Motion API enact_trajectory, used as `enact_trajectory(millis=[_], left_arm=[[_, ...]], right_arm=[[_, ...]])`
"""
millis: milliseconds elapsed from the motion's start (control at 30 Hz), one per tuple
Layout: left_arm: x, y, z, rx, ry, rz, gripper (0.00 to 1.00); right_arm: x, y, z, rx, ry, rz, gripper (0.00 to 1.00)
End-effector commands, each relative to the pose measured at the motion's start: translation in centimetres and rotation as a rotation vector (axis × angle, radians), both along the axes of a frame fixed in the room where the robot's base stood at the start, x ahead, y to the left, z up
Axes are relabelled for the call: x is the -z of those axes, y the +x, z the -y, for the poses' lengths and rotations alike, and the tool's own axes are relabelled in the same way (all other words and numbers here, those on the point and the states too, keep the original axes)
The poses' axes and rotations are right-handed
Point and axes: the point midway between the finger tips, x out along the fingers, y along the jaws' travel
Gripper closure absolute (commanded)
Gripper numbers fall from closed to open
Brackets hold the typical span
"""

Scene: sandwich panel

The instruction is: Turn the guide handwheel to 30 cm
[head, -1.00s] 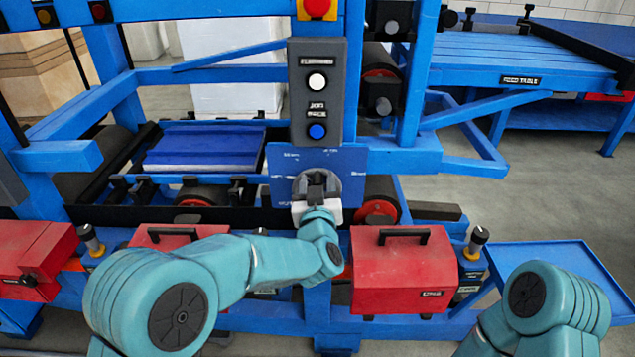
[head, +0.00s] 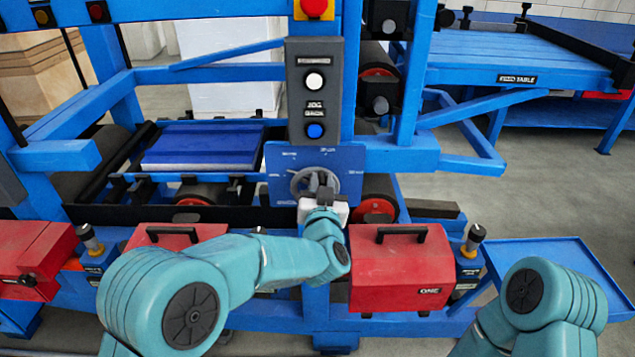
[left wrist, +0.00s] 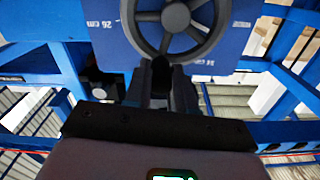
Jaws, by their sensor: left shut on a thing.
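The guide handwheel (head: 301,182) is a dark spoked wheel on a blue scale plate (head: 347,160) below the grey button box. In the left wrist view the handwheel (left wrist: 172,12) is at the top, with marks reading 26 cm and 34 cm on the plate (left wrist: 226,48). My left gripper (head: 324,186) is at the wheel's lower right in the head view. In the left wrist view its fingers (left wrist: 161,68) are shut at the rim, on a grip they mostly hide. I cannot see a pointer or read the present setting. My right gripper is out of view.
The button box (head: 314,95) has a white and a blue button, with a red stop button (head: 313,8) above. Red boxes (head: 401,271) stand below and to both sides. A blue tray (head: 545,258) and the feed table (head: 515,55) lie at the right.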

Motion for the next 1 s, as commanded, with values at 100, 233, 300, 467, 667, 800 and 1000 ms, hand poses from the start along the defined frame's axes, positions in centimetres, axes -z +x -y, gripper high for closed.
enact_trajectory(millis=[100,233,300,467,667,800,1000], left_arm=[[0.2,0.0,0.7,0.002,0.111,-0.002,1.0],[0.5,0.0,1.2,0.001,0.234,-0.001,1.0],[0.7,0.0,1.5,0.001,0.301,-0.001,1.0],[1.3,0.0,2.1,0.001,0.453,-0.002,1.0],[2.0,0.0,2.8,0.0,0.643,-0.002,1.0],[2.6,0.0,3.2,0.001,0.776,-0.001,1.0],[3.6,0.0,3.5,0.001,0.967,-0.002,1.0]], right_arm=[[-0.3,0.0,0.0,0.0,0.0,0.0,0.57],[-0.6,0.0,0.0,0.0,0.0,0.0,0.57],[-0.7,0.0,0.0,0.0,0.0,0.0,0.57],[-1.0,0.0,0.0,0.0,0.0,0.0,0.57],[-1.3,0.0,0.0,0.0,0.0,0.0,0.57],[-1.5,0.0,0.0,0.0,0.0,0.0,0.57],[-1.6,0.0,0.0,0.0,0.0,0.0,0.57]])
